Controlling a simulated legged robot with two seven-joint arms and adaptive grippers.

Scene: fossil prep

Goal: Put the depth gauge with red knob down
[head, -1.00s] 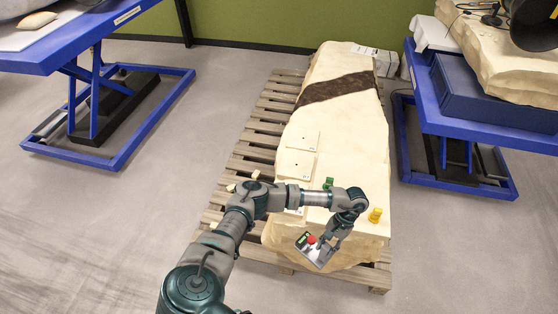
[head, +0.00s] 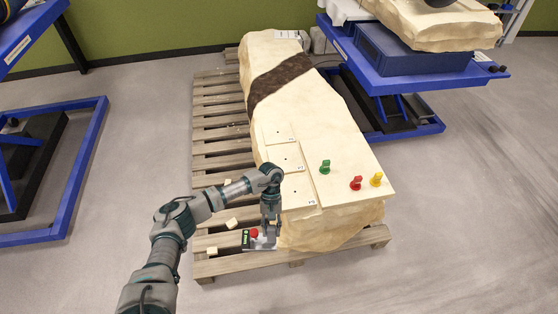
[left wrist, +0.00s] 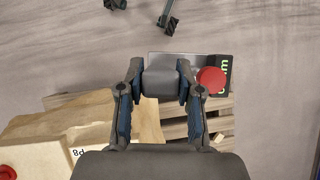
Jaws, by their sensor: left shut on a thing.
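The depth gauge with red knob (head: 249,241) has a flat grey plate, a dark display with green marks and a round red knob. My left gripper (head: 268,226) is shut on it and holds it at the front left corner of the pale stone block (head: 335,220), over the pallet edge. In the left wrist view the gauge's red knob (left wrist: 211,78) sits right of the gripper (left wrist: 161,84), whose fingers close on a grey block-like part. I cannot tell whether the gauge touches anything below. My right gripper is not in view.
Green (head: 325,166), red (head: 356,183) and yellow (head: 376,179) knobbed pieces stand on the block. Small plates (head: 287,158) lie along its left side. The wooden pallet (head: 222,145) has small loose chunks on it. Blue lift tables (head: 430,85) stand either side. Floor is clear in front.

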